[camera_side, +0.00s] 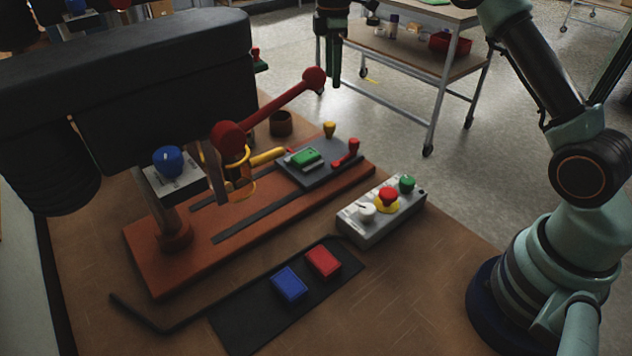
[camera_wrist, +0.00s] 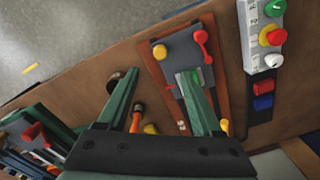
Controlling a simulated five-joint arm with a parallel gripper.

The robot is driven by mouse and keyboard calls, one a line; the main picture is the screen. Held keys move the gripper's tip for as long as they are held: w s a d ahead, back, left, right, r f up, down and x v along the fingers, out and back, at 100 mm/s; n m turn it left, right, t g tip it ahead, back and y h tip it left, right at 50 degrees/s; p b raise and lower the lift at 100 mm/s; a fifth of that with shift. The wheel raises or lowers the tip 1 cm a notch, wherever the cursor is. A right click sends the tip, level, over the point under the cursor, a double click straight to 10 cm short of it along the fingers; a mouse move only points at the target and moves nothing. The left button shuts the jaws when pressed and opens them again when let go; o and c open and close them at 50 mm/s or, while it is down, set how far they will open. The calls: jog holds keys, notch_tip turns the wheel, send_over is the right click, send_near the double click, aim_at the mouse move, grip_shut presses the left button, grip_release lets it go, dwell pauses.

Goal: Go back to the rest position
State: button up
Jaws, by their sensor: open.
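My gripper (camera_side: 336,78) hangs at the top of the side view, its green fingers pointing down. It is in the air, apart from the things on the wooden table (camera_side: 430,275). In the wrist view my gripper (camera_wrist: 160,74) shows two green fingers spread wide, with nothing held between them. The grey plate (camera_wrist: 180,48) with its yellow knob and red lever appears beyond the fingers. The right finger partly covers the plate's green block (camera_wrist: 190,77).
The orange-brown board (camera_side: 150,265) carries the grey plate. A control box (camera_side: 362,232) stands nearby. Blue (camera_side: 289,284) and red (camera_side: 323,261) blocks lie on a black mat (camera_side: 240,325). A red-ended lever (camera_side: 275,105) rises near the gripper. A metal cart (camera_side: 400,65) stands behind on open floor.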

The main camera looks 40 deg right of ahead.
jog(key=s+a+r+m+t, duration=0.35)
jog(key=s+r+m, duration=0.25)
jog(key=s+r, duration=0.45)
jog(key=s+a+f+m+t, duration=0.1)
jog(key=s+f+m, duration=0.1)
jog(key=s, duration=0.5)
jog(key=s+a+f+m+t, duration=0.1)
jog(key=s+m, duration=0.3)
jog(key=s, duration=0.4)
jog(key=shift+s+a+f, duration=0.25)
jog(key=shift+s+f, duration=0.05)
jog(key=shift+f, duration=0.25)
